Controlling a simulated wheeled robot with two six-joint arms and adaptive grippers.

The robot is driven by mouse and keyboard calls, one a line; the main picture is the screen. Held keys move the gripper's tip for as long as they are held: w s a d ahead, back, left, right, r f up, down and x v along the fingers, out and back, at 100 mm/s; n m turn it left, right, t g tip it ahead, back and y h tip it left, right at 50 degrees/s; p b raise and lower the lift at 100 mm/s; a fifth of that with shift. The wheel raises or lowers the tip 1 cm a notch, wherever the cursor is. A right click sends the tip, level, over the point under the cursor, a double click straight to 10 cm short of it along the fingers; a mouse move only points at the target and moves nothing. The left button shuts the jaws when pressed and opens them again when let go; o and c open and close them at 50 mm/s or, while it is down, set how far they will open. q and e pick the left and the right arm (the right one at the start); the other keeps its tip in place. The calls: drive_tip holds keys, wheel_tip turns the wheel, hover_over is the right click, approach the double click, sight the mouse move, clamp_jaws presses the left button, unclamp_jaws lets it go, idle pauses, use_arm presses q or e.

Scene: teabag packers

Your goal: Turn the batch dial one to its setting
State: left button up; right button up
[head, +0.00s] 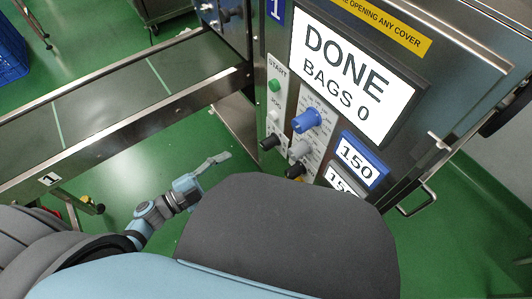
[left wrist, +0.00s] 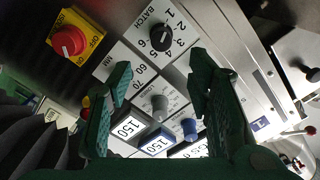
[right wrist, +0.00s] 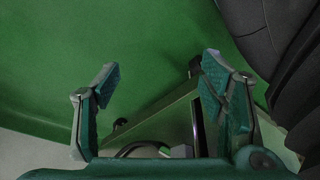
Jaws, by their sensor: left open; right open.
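The batch dial is a black knob (left wrist: 161,37) under the word BATCH, with 1, 2 and 3 printed around it in the left wrist view. I cannot tell for sure which number it points to. My left gripper (left wrist: 160,68) is open and empty, facing the panel. The dial shows ahead between its fingers, apart from them. In the head view my left gripper (head: 213,162) is to the left of the machine panel. A black knob (head: 294,172) low on that panel seems to be the same dial, partly hidden. My right gripper (right wrist: 160,68) is open and empty.
A blue knob (head: 307,120) and a grey knob (head: 299,150) sit on the panel. A red switch on a yellow plate (left wrist: 68,40) is left of the dial. The screen (head: 350,75) reads DONE, BAGS 0. A conveyor (head: 110,95) runs at left.

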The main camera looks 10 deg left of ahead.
sight(263, 147)
use_arm(q)
drive_tip(key=b+x, duration=0.2)
drive_tip(key=x, duration=1)
drive_tip(key=shift+w+d+r, duration=0.1)
drive_tip(key=shift+w+d, duration=0.05)
drive_tip(key=shift+w, duration=0.15)
use_arm(e)
drive_tip(key=shift+n, duration=0.3)
drive_tip(key=r, duration=0.1)
drive_tip(key=w+r, duration=0.2)
drive_tip(key=shift+w+a+r, duration=0.1)
drive_tip(key=shift+a+r, duration=0.15)
drive_tip(key=shift+r, duration=0.1)
use_arm(q)
clamp_jaws()
